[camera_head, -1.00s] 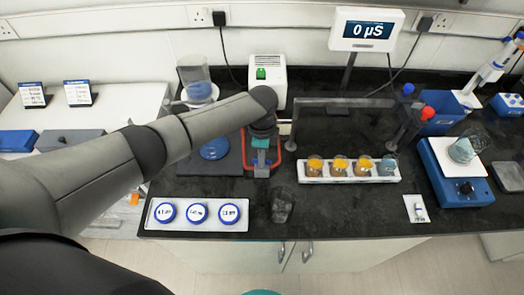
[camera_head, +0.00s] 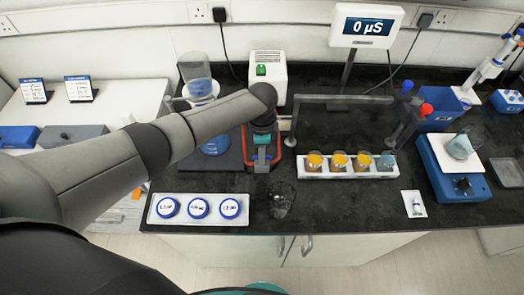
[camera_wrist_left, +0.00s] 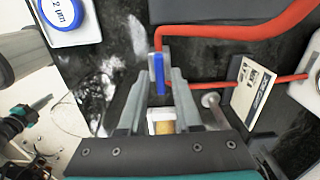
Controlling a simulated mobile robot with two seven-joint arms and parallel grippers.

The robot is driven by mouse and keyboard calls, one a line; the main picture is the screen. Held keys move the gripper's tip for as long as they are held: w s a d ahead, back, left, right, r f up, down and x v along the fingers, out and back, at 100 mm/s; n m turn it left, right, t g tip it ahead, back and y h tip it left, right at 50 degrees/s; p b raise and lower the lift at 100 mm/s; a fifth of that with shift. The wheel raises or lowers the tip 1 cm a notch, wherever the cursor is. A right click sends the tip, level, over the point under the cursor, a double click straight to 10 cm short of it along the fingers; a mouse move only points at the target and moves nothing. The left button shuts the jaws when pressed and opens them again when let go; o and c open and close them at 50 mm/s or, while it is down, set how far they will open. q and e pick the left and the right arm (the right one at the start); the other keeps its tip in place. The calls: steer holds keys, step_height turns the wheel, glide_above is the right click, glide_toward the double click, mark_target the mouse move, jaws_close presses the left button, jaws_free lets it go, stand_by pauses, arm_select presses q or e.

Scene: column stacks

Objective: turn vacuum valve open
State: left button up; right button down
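The vacuum valve shows in the left wrist view as a blue lever handle (camera_wrist_left: 158,75) on a grey mount, with red tubing (camera_wrist_left: 240,28) beside it. My left gripper (camera_wrist_left: 158,92) has its two grey fingers apart, one on each side of the handle's line; contact is not visible. In the head view my left gripper (camera_head: 262,160) is low over the bench by the red tubing, and my own wrist hides most of the valve. A dark and teal part at the left of the wrist view looks like my right gripper (camera_wrist_left: 28,118); its fingers are unclear.
A clear glass beaker (camera_head: 282,200) stands close to the front edge, right of a tray (camera_head: 180,221) with blue-rimmed discs. A white rack (camera_head: 350,174) of several small cups is to the right. A white pump box (camera_head: 267,72) stands behind.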

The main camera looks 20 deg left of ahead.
arm_select(q)
steer(key=shift+o, duration=0.7)
